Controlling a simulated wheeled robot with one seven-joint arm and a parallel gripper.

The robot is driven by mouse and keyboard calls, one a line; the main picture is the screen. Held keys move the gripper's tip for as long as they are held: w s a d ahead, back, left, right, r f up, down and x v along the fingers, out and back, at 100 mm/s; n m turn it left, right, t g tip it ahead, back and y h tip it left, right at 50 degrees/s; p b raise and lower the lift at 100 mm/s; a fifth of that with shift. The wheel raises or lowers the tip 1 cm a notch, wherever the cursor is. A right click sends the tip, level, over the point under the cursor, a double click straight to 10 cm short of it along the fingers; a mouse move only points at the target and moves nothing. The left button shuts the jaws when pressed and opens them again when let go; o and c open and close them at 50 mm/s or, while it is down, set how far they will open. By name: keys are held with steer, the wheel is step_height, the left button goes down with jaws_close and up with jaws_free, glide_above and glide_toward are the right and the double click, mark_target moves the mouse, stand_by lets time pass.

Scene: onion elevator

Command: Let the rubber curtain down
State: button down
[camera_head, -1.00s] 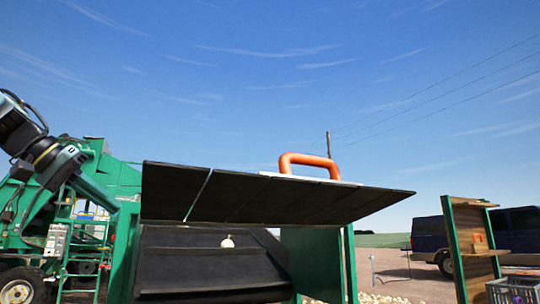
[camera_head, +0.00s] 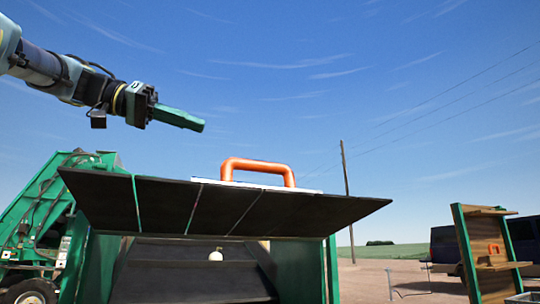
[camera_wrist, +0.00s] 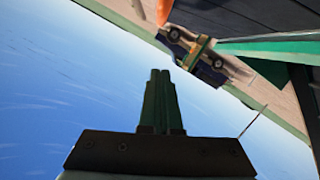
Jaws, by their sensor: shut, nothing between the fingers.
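The black rubber curtain (camera_head: 225,210) is up, sticking out as a slightly tilted flap of several strips over the chute opening. An orange handle (camera_head: 258,170) stands on a pale bar along its top edge. My gripper (camera_head: 200,124) is shut and empty, with green fingers pointing right. In the head view it is above and left of the handle, apart from the curtain. The shut fingers show in the wrist view (camera_wrist: 160,75), against sky. An orange piece, likely the handle, is cut off at that view's top edge.
A white onion-like object (camera_head: 215,254) is in the dark chute (camera_head: 180,275) under the curtain. Green side panels (camera_head: 298,270) flank the chute. Green machinery (camera_head: 50,215) is at the left. A wooden shelf stand (camera_head: 488,252) and a dark vehicle are at the right. Open sky surrounds my gripper.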

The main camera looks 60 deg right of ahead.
steer(key=shift+s+d+f+p, duration=0.6)
steer(key=shift+s+d+f, duration=0.45)
steer(key=shift+s, duration=0.35)
steer(key=shift+s+d+f+p, duration=0.6)
steer(key=shift+s+d+f, duration=0.3)
steer(key=shift+s+d, duration=0.45)
steer(key=shift+s+d+f+p, duration=0.6)
steer(key=shift+s+d+f, duration=0.35)
steer(key=shift+s, duration=0.55)
